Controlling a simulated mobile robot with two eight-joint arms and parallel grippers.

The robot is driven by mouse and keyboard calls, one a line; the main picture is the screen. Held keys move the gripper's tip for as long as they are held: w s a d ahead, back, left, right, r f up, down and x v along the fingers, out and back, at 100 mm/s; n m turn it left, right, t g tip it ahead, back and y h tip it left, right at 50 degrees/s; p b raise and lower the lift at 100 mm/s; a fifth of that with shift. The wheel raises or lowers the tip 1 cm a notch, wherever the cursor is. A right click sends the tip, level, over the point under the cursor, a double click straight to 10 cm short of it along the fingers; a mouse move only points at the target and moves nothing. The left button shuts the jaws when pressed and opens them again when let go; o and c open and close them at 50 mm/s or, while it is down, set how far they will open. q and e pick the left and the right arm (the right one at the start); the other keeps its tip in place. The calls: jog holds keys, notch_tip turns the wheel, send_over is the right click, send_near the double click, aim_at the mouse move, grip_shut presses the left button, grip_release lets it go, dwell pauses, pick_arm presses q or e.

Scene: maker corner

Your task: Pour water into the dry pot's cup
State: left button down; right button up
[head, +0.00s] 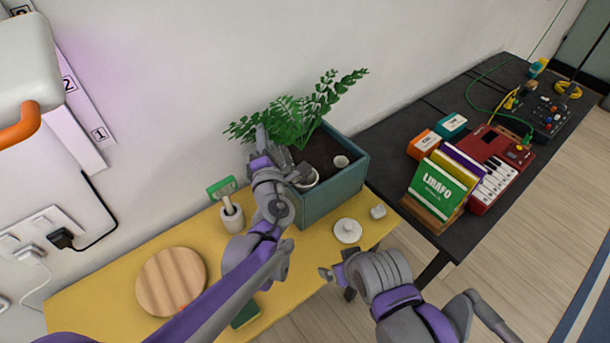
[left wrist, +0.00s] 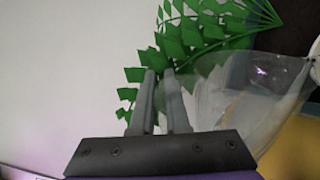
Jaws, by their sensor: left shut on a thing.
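A teal planter box (head: 335,195) stands on the yellow table and holds dark soil and a green fern (head: 300,112). A small white cup (head: 341,161) sits in the soil at its right side.
A round wooden board (head: 171,281), a beige pot with a green-handled tool (head: 232,217) and a white lid-like disc (head: 347,231) are on the yellow table (head: 110,290). A black table (head: 400,125) at right carries a red keyboard (head: 497,180) and boxes. Wall sockets are at left.

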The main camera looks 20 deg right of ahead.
pick_arm(q)
jog(key=shift+d+f+m, duration=0.1)
jog(key=shift+d+m, duration=0.2)
jog(key=shift+m, duration=0.1)
dwell(0.8)
